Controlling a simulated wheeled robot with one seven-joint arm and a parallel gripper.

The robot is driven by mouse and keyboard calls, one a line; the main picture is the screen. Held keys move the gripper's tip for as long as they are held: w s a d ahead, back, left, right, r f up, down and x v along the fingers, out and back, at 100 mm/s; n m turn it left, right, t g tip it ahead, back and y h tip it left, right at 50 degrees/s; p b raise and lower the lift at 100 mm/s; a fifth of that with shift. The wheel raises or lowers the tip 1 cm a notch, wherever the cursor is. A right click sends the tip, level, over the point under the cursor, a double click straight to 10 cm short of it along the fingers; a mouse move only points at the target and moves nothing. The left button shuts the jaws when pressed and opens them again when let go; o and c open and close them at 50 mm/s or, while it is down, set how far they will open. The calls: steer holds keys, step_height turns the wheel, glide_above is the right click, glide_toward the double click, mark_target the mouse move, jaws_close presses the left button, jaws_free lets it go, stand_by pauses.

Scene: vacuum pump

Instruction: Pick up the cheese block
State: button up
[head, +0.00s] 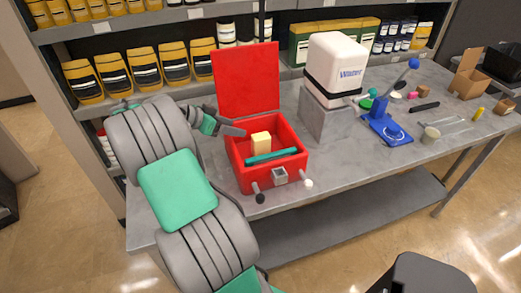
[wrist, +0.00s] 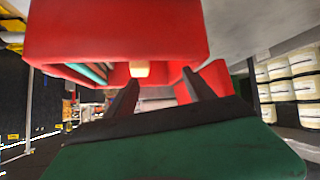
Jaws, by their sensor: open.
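The cheese block (head: 261,142) is a small pale yellow block standing inside an open red box (head: 240,168) on the grey table. It also shows in the wrist view (wrist: 140,69), beyond and between my fingers. My gripper (head: 240,131) is at the box's left side near the raised lid, with its dark fingers pointing toward the cheese. In the wrist view my gripper (wrist: 158,84) is open, its two fingers apart with nothing between them. I cannot tell how far the fingertips are from the cheese. The block's lower part is hidden in the box.
A teal bar (head: 272,157) lies in the box in front of the cheese. The red lid (head: 247,80) stands upright behind. A white-topped machine (head: 335,68) on a grey block stands right of the box. Shelves with bottles run behind; a blue stand (head: 386,128) is farther right.

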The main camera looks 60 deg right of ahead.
mark_target(268, 137)
steer(key=s+f+m+g, duration=0.1)
steer(key=s+d+m+g, duration=0.1)
steer(key=s, duration=0.1)
steer(key=s+d+f+m, duration=0.1)
steer(key=s, duration=0.1)
steer(key=shift+f+m+g, duration=0.3)
steer(key=shift+f+g, duration=0.05)
steer(key=shift+g, duration=0.05)
steer(key=shift+s+f, duration=0.25)
steer(key=p+x, duration=0.2)
steer(key=x, duration=0.5)
steer(key=shift+s+r, duration=0.15)
steer(key=shift+s, duration=0.05)
steer(key=shift+c, duration=0.5)
jaws_close()
steer(key=shift+r, duration=0.1)
